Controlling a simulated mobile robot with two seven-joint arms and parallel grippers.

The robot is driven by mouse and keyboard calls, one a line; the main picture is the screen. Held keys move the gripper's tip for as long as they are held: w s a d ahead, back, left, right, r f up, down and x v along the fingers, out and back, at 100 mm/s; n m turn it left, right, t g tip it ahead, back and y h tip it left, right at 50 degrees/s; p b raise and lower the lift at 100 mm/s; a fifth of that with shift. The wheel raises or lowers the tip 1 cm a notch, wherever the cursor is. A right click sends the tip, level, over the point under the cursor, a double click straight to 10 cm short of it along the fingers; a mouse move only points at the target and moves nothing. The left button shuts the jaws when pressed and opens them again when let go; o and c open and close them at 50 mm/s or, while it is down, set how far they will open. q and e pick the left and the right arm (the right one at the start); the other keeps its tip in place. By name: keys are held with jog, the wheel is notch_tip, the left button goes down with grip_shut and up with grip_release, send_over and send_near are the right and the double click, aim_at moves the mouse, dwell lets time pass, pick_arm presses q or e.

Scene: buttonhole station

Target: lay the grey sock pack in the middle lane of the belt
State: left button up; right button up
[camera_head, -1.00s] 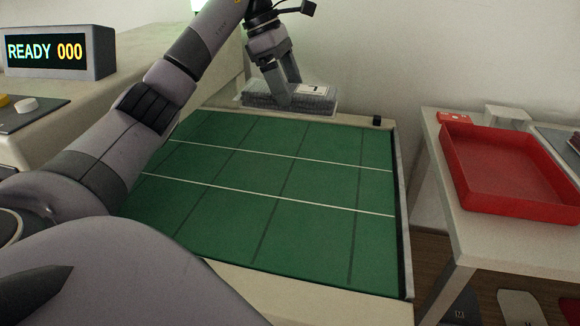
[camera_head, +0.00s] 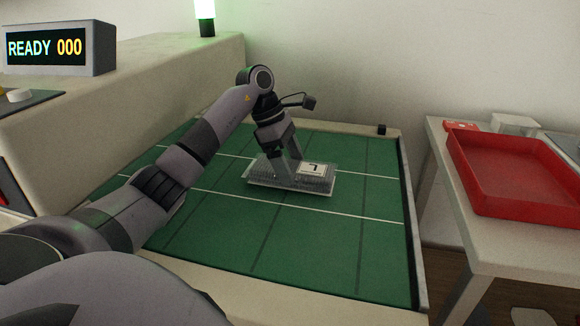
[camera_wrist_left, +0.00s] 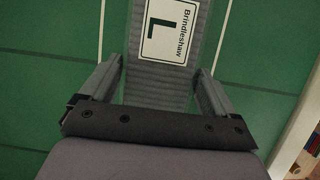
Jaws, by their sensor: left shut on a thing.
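The grey sock pack (camera_head: 262,174) is a flat, ribbed pack with a white label. It is at the middle lane of the green belt (camera_head: 300,240), between the two white lines. My left gripper (camera_head: 284,172) is shut on the pack from above, one finger on each side. In the left wrist view the pack (camera_wrist_left: 160,92) lies between the fingers, and its label reads "Brindleshaw L". I cannot tell whether the pack touches the belt. My right gripper is not in view.
A red tray (camera_head: 510,205) stands on a side table (camera_head: 440,150) at the right. A display (camera_head: 60,48) reading "READY 000" stands at the left, and a green lamp (camera_head: 205,15) is lit at the back. The belt's near lane is clear at the right.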

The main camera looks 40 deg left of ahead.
pick_arm(q)
jog(key=shift+f, duration=0.3)
jog(key=o, duration=1)
jog(key=shift+c, duration=0.2)
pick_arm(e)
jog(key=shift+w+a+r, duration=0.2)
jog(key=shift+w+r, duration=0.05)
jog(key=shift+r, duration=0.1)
pick_arm(q)
jog(key=p+v, duration=0.1)
jog(key=v, duration=0.5)
jog(key=shift+a+r, duration=0.1)
jog(key=shift+r, duration=0.05)
jog(key=shift+s+a+r, duration=0.15)
jog(key=shift+a+r, duration=0.05)
jog(key=shift+r, duration=0.4)
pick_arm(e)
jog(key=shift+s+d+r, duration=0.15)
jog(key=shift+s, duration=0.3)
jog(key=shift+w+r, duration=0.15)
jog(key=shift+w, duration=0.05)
